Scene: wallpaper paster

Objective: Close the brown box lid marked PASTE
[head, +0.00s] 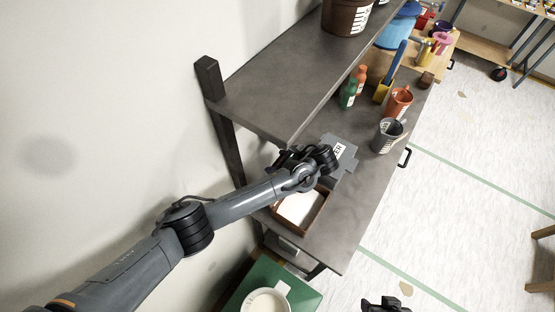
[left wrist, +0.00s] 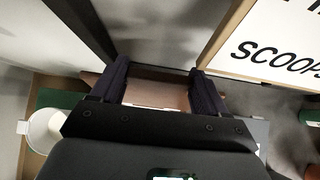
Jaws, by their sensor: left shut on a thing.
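The brown box (head: 323,208) stands on the grey bench in the head view, its brown walls around a pale inside. I cannot make out the word PASTE. My left gripper (head: 288,160) is at the box's far side, below the shelf, partly hidden by my own wrist. In the left wrist view my left gripper's (left wrist: 161,92) two dark fingers stand apart with a brownish panel (left wrist: 155,75) between them, which looks like the box lid. My right gripper (head: 385,304) shows only as a dark piece at the bottom edge of the head view.
A dark shelf (head: 290,85) overhangs the bench. A grey box (head: 348,163) with a white label lies beside my wrist. Green bottles (head: 348,95), a grey cup (head: 386,136) and an orange cup (head: 399,101) stand farther along. A white board reading SCOOPS (left wrist: 285,45) is close in the left wrist view.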

